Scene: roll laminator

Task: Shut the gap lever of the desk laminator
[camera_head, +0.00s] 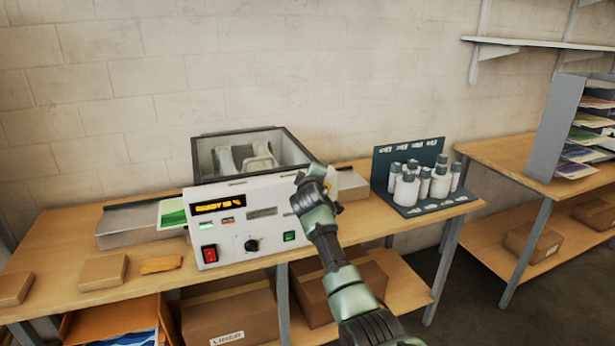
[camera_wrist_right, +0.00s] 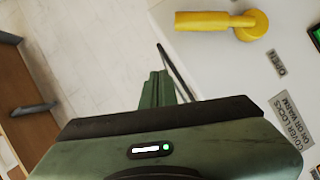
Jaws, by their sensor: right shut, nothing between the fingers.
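The desk laminator (camera_head: 255,250) is a white box with an amber display, a red switch, a black knob and a green button on its front. In the right wrist view a yellow gap lever (camera_wrist_right: 205,21) lies along the laminator's white face, with its round end at the right. In the head view my right gripper (camera_head: 302,178) is at the laminator's right end, and the arm largely hides the lever.
A rack of white bottles (camera_head: 420,180) is to the right on the wooden table (camera_head: 60,255). A tray (camera_head: 130,230) with a green sheet is at the left. Boxes (camera_head: 228,318) fill the shelf below.

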